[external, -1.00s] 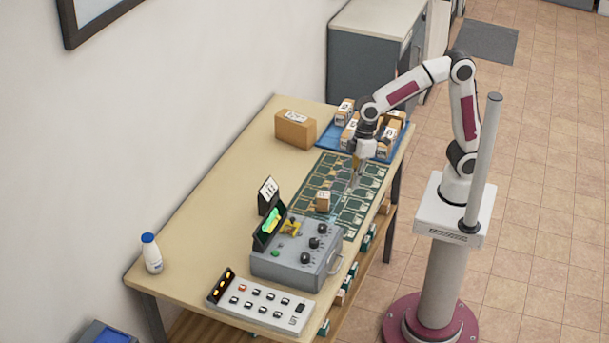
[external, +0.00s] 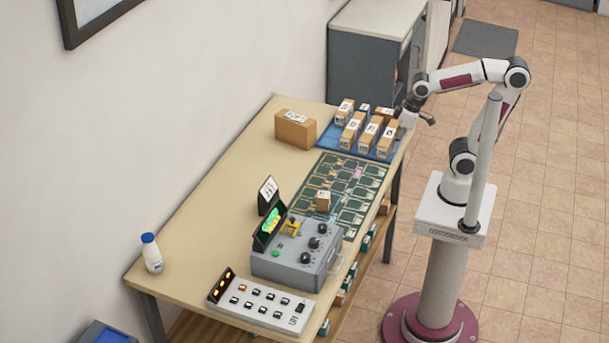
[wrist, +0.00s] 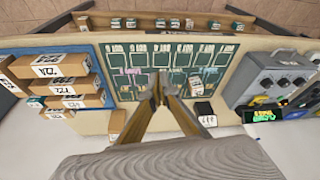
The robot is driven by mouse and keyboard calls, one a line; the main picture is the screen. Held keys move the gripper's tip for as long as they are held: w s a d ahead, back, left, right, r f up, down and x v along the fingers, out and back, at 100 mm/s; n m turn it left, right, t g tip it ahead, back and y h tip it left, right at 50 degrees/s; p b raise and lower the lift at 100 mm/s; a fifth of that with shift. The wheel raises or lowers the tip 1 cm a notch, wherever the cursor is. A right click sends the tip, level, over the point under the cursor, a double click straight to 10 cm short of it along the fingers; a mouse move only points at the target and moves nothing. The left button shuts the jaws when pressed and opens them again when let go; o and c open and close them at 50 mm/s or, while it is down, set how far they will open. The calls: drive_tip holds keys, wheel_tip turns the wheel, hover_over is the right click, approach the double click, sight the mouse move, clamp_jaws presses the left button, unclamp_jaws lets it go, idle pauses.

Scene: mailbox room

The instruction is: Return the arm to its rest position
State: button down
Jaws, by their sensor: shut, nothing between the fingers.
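My gripper (external: 400,132) hangs at the right edge of the table, beside the blue tray of boxes, in the external view. In the wrist view, my gripper (wrist: 161,84) has its fingertips together with nothing between them. My arm is bent, with its elbow high above its white base and its forearm reaching left to the table edge. The fingertips are small and partly hard to make out in the external view.
A blue tray (external: 329,141) with several labelled boxes stands beside my gripper. A green slotted board (external: 312,193) bears one small box (external: 323,201). A grey knobbed machine (external: 290,266), a button panel (external: 262,303) and a bottle (external: 151,254) stand nearer. Open floor lies right.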

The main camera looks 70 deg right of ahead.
drive_tip(key=s+d+r+m+t+h, duration=0.1)
drive_tip(key=s+d+r+m+t, duration=0.1)
drive_tip(key=d, duration=0.5)
drive_tip(key=shift+s+r+m, duration=0.35)
drive_tip(key=shift+s+m, duration=0.05)
drive_tip(key=shift+s, duration=0.45)
